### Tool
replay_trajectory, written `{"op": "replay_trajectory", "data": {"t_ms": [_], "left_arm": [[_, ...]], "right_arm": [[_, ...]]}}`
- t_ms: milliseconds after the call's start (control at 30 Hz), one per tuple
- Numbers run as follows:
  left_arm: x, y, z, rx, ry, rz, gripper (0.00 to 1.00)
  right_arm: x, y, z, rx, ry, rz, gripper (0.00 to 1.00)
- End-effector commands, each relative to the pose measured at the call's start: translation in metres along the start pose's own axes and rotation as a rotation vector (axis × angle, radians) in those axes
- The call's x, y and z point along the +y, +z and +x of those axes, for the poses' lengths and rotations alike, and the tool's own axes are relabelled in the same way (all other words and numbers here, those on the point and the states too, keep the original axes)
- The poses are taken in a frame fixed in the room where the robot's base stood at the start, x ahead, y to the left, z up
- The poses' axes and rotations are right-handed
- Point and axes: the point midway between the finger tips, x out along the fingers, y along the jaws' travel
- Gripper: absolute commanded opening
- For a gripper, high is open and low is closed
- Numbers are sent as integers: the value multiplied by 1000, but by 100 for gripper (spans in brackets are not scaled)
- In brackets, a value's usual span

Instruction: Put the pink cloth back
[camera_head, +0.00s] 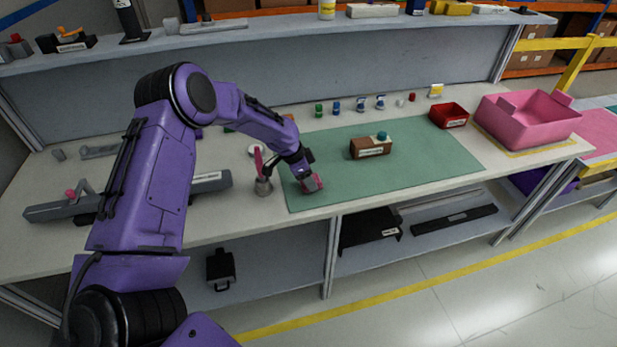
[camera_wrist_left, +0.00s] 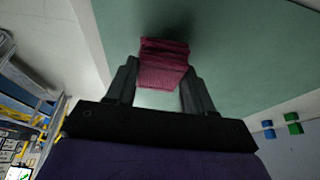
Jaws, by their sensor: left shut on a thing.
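My left gripper (camera_head: 308,177) is at the front left corner of the green mat (camera_head: 430,160), low over it. In the left wrist view its two fingers (camera_wrist_left: 162,95) are shut on a folded dark pink cloth (camera_wrist_left: 163,62). The cloth (camera_head: 314,183) shows as a small pink patch at the gripper's tip in the head view. I cannot tell whether it touches the mat. My right gripper is in neither view.
A grey holder with a pink upright piece (camera_head: 262,180) stands just left of my gripper. A brown box (camera_head: 371,149) sits on the mat. A red bin (camera_head: 448,116) and a large pink bin (camera_head: 528,120) stand at the right.

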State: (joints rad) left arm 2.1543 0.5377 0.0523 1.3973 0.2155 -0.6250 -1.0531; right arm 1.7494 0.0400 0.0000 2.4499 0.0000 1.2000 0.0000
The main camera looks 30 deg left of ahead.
Motion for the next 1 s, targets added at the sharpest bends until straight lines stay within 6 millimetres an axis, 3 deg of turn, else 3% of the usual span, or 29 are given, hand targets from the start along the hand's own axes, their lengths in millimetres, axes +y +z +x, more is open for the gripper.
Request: {"op": "replay_trajectory", "data": {"t_ms": [100,500,533,600,867,1000], "left_arm": [[0,4,9,0,0,-1,24],[0,7,18,2,-2,0,24],[0,6,16,2,-2,0,62],[0,6,16,1,-2,0,78],[0,5,15,2,-2,0,78],[-1,3,2,5,-4,1,78]], "right_arm": [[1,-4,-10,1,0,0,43],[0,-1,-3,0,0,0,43],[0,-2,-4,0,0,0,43],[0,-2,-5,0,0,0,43],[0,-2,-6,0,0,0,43],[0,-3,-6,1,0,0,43]]}}
